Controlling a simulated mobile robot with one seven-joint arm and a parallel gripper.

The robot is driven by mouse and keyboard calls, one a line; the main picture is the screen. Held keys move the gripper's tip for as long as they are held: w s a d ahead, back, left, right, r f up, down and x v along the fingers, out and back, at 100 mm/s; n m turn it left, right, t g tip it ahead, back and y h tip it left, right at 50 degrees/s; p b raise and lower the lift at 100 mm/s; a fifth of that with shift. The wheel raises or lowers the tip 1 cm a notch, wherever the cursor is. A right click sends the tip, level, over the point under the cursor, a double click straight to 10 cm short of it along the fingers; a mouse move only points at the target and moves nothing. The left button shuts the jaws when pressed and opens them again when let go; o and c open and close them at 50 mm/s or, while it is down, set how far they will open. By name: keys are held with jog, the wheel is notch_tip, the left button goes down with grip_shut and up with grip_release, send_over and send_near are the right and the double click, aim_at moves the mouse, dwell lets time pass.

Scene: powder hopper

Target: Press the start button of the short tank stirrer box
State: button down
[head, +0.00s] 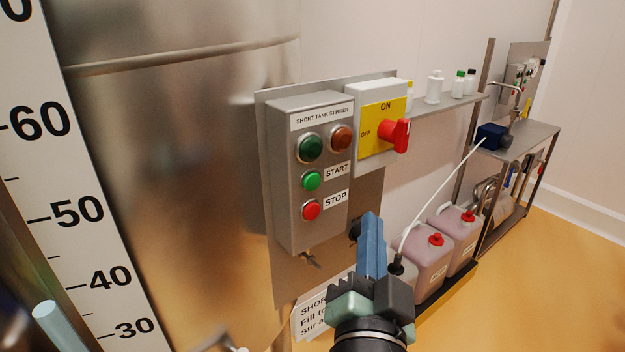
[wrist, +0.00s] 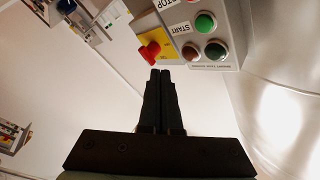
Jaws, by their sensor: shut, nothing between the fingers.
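The grey short tank stirrer box (head: 285,222) is mounted on a metal plate beside the steel tank. Its green start button (head: 311,181) is labelled START, with the red stop button (head: 311,210) below it. In the wrist view the box is upside down at the top right, with the start button (wrist: 205,22) in sight. My gripper (head: 370,218) is shut and empty, in front of the plate, right of and lower than the buttons. In the wrist view its fingertips (wrist: 160,72) are apart from the box.
A yellow switch box with a red rotary handle (head: 397,136) adjoins the stirrer box on the right. A shelf (head: 446,103) with bottles extends beyond it. Pink-filled canisters (head: 433,262) stand low at right. The large steel tank (head: 170,150) is at left. Orange floor (head: 530,290) is open at right.

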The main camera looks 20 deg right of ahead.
aim_at(312, 181)
jog(key=shift+w+a+b, duration=0.35)
jog(key=shift+w+a, duration=0.15)
jog(key=shift+w, duration=0.85)
jog(key=shift+w+a+b, duration=0.3)
jog(key=shift+w+a, duration=0.25)
jog(key=shift+w, duration=0.85)
jog(key=shift+w+a+b, duration=0.35)
jog(key=shift+w+a, duration=0.15)
jog(key=shift+w, duration=0.85)
jog(key=shift+w+a+b, duration=0.1)
jog(key=shift+w+b, duration=0.2)
jog(key=shift+w, duration=0.1)
jog(key=shift+w+a+b, duration=0.15)
jog(key=shift+w+b, duration=0.15)
jog(key=shift+w, duration=0.05)
jog(key=shift+s+d, duration=0.25)
jog(key=shift+s, duration=0.5)
